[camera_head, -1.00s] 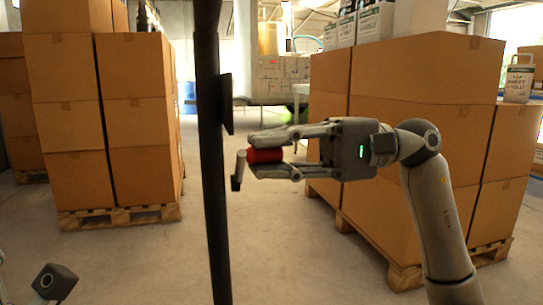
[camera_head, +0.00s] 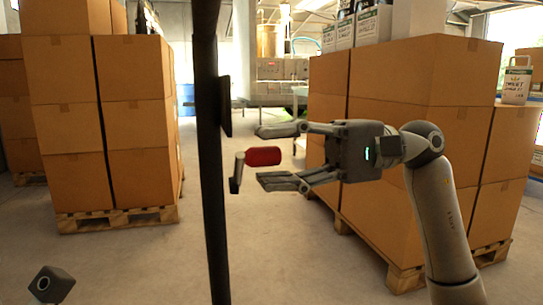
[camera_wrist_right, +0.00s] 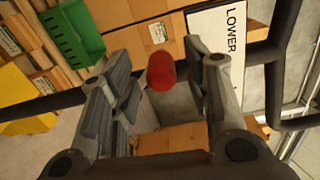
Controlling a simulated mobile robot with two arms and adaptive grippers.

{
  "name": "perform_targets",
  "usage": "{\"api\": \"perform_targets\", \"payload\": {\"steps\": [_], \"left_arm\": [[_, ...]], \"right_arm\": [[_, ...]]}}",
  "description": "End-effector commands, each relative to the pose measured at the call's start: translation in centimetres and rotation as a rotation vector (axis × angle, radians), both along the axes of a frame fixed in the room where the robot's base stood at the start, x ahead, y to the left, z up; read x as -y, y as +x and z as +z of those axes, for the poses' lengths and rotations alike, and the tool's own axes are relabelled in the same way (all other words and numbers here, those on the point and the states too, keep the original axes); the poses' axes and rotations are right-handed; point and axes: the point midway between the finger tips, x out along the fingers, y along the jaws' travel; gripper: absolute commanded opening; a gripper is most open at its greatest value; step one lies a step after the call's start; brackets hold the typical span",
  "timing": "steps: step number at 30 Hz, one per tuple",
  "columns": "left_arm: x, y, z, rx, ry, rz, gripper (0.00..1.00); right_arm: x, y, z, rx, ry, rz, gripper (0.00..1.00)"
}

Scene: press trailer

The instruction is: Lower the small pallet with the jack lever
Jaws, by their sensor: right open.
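The jack lever ends in a red knob (camera_head: 263,156) on a grey crank beside the black upright post (camera_head: 211,160). My right gripper (camera_head: 275,156) is open, one finger above the knob and one below. In the wrist view the red knob (camera_wrist_right: 161,71) sits between the spread fingers with gaps on both sides. A white sign (camera_wrist_right: 218,45) reading "LOWER" is behind the fingers there. I cannot make out the small pallet for certain. My left gripper is not clearly seen.
Stacked cardboard boxes on a wooden pallet (camera_head: 120,218) stand at left. A larger box stack (camera_head: 418,130) on a pallet stands at right, behind my right arm. Open floor (camera_head: 270,255) lies between them. The wrist view shows a green crate (camera_wrist_right: 72,35).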

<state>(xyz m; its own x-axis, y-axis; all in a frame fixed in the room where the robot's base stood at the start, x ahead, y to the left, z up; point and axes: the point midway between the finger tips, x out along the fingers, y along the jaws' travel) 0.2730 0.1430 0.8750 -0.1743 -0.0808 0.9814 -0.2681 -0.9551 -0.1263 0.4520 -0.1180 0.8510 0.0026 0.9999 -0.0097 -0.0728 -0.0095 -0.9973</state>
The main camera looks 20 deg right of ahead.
Motion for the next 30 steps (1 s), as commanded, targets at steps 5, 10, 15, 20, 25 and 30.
{"api": "perform_targets", "payload": {"steps": [5,10,15,20,25,30], "left_arm": [[0.0,0.0,0.0,-0.002,0.001,0.0,0.4],[0.1,0.1,0.0,-0.002,0.001,0.0,0.4],[0.1,0.1,0.0,-0.002,0.003,0.001,0.4],[0.1,0.1,0.0,-0.002,0.003,0.0,0.4],[0.1,0.1,0.0,-0.002,0.003,0.0,0.4],[0.1,0.1,0.0,-0.002,0.003,0.0,0.4]], "right_arm": [[3.6,0.1,0.0,-0.002,0.001,-0.005,0.44],[7.3,0.1,0.1,-0.002,0.001,-0.004,0.44],[9.8,0.0,0.1,-0.001,0.0,-0.002,0.44],[10.9,0.0,0.1,0.0,0.0,0.0,0.44],[11.0,-0.1,0.1,0.0,-0.001,0.0,0.44],[11.0,-0.1,0.1,0.0,0.0,0.0,0.44]]}}
